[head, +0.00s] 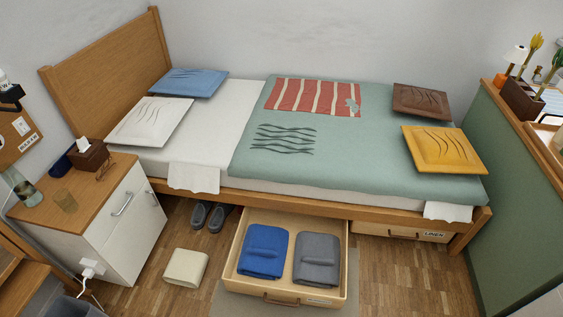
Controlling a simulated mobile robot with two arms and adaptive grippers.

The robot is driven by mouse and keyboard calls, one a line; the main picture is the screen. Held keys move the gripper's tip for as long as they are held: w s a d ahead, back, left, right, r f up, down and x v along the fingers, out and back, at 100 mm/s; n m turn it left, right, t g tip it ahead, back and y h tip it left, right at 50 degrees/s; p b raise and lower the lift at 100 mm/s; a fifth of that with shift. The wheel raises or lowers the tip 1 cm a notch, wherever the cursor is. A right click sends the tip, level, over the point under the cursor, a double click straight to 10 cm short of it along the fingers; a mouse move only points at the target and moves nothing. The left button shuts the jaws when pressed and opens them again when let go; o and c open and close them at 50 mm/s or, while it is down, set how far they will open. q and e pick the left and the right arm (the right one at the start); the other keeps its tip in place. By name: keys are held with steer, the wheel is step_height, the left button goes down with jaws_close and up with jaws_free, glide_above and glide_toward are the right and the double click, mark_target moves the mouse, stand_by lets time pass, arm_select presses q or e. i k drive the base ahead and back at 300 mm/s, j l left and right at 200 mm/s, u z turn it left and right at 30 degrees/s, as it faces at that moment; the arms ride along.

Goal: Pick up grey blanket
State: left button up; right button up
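The grey blanket (317,260) lies folded in the right part of an open wooden drawer (232,280) under the bed. A folded blue blanket (263,252) lies to its left in the same drawer, with a narrow gap between them. The drawer is pulled out toward me, and its front panel with a handle and a small label is at the bottom. Neither of my grippers shows in the head view.
The bed (350,147) stands behind the drawer, with several cushions on it. A white nightstand (125,215) is at the left. A cream folded item (186,267) and dark slippers (210,216) are on the floor left of the drawer. Floor (410,275) to its right is clear.

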mark_target(317, 262)
steer(key=k+j+z, duration=0.15)
steer(key=j+z, duration=0.2)
steer(key=j, duration=0.15)
steer(key=k+j+z, duration=0.65)
steer(key=j, duration=0.15)
steer(key=i+j, duration=0.05)
steer(key=i, duration=0.05)
